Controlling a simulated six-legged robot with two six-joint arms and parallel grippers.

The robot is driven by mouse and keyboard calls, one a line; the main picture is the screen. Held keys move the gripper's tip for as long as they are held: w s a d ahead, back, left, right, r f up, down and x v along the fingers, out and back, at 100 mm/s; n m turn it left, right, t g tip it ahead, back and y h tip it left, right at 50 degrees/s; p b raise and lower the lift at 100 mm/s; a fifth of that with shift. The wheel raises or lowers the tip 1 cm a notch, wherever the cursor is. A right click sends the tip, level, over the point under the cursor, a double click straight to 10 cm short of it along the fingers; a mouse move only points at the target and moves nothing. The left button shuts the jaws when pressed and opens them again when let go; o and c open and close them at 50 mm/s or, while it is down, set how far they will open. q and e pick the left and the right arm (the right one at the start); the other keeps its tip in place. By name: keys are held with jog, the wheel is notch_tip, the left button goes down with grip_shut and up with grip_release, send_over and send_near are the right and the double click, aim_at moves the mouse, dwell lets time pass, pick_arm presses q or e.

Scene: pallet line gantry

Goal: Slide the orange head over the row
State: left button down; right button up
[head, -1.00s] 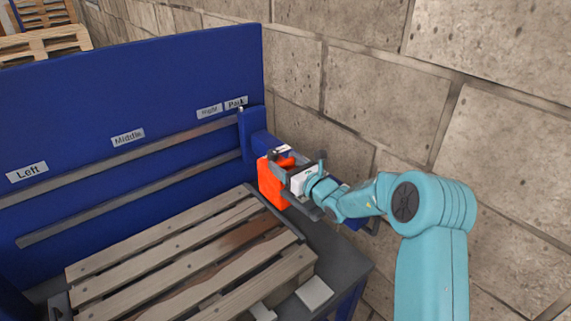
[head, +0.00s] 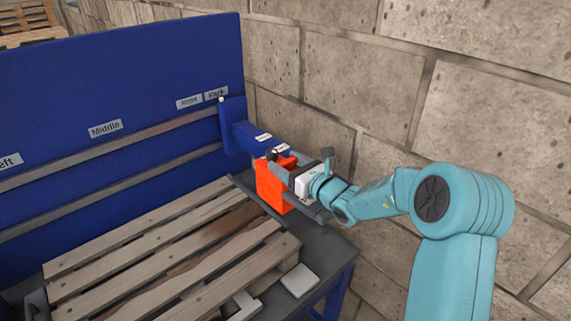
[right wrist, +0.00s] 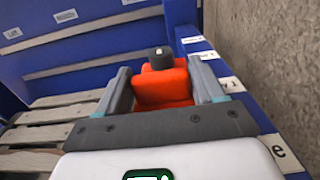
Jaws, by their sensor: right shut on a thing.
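The orange head (head: 270,186) hangs on the blue beam (head: 253,137), which juts from the carriage (head: 232,122) on the back panel's rails. The carriage is under the "Park" label. My right gripper (head: 287,182) is shut on the orange head, a finger at each side. In the right wrist view the orange head (right wrist: 163,90) is between the two grey fingers, with a dark knob (right wrist: 160,57) on top. The head is beyond the right end of the pallet (head: 150,250). My left gripper is not in view.
A stone wall (head: 460,110) stands close on the right. White blocks (head: 299,280) lie on the dark table by the pallet's near right corner.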

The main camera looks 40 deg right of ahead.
jog(key=o, duration=1.1)
jog(key=shift+f, duration=0.2)
jog(key=o, duration=0.3)
jog(key=shift+w, duration=0.15)
jog(key=shift+w+f, duration=0.1)
jog(key=shift+w, duration=0.05)
jog(key=shift+s+r, duration=0.2)
jog(key=shift+s, duration=0.25)
jog(key=s+b, duration=0.1)
jog(key=s, duration=0.4)
jog(key=s+d+b, duration=0.1)
jog(key=s, duration=0.4)
jog(key=s+b, duration=0.1)
jog(key=s, duration=0.4)
jog(key=shift+d+f+b, duration=0.15)
jog(key=shift+b, duration=0.25)
jog(key=shift+s, duration=0.3)
